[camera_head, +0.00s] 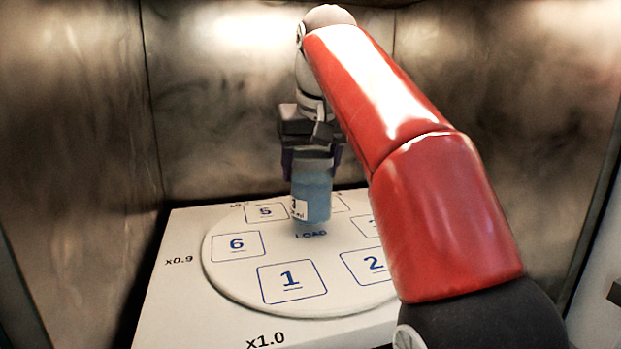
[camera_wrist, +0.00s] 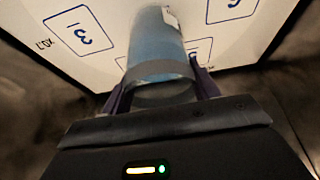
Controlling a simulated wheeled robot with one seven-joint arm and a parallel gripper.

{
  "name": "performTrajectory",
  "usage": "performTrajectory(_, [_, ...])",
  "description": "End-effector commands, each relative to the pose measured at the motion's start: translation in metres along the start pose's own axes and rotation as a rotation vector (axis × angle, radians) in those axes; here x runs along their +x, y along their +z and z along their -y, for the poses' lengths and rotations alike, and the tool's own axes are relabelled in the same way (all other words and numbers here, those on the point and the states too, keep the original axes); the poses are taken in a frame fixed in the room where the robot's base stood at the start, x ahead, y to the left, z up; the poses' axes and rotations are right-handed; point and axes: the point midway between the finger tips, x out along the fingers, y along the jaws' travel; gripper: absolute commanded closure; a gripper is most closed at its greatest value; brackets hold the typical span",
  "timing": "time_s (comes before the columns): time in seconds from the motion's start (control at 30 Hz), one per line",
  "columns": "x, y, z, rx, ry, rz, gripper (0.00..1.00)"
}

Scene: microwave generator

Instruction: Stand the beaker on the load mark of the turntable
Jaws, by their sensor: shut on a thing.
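The beaker (camera_head: 312,195) is a clear cylinder with blue contents and a white label, upright in my gripper. My gripper (camera_head: 314,162) is shut on its upper part from above. In the wrist view the beaker (camera_wrist: 156,45) stands out between the two purple fingers of the gripper (camera_wrist: 162,88). The turntable (camera_head: 260,285) is a round white disc with numbered squares. The LOAD mark (camera_head: 311,235) shows as blue print just in front of the beaker's base. I cannot tell whether the base touches the disc.
The turntable sits on a white base plate (camera_head: 172,285) printed x0.9 and x1.0. Metal walls close in at the left (camera_head: 75,120), the back (camera_head: 215,120) and the right. My red arm hides the disc's right side. The disc's front left is clear.

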Motion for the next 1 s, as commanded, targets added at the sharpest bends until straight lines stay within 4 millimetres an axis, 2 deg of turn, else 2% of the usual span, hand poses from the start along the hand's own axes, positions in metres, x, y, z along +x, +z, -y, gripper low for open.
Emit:
performTrajectory(0.03, [0.011, 0.006, 0.0, -0.001, -0.001, 0.0, 0.73])
performTrajectory(0.17, [0.026, 0.012, 0.0, -0.001, 0.0, 0.0, 0.73])
performTrajectory(0.6, [0.031, 0.014, 0.0, 0.0, 0.0, -0.001, 0.73])
performTrajectory(0.63, [0.03, 0.014, 0.0, 0.0, 0.0, 0.0, 0.36])
performTrajectory(0.77, [0.03, 0.014, 0.0, 0.0, 0.0, 0.001, 0.19])
performTrajectory(1.0, [0.03, 0.014, 0.0, -0.001, 0.0, 0.001, 0.18])
